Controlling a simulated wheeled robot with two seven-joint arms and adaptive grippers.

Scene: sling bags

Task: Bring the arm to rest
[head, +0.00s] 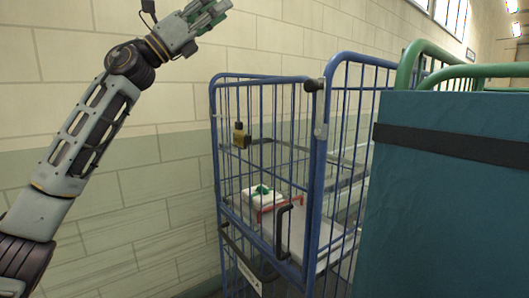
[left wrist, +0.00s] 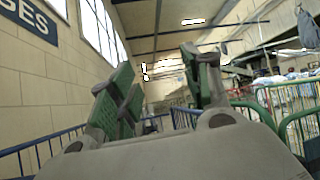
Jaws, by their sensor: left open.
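My left arm rises from the lower left in the head view, and its gripper (head: 208,14) is held high near the top edge, against the wall. In the left wrist view the two green-padded fingers of this gripper (left wrist: 162,68) stand apart with nothing between them. The gripper is above and to the left of a blue wire cage trolley (head: 318,150) and touches nothing. My right gripper is not in view.
A white item with a green top (head: 262,196) lies inside the blue trolley. A large teal panel with a black strap (head: 445,220) and green rails (head: 470,72) stand at the right. A block wall (head: 150,205) runs behind. Air around the gripper looks clear.

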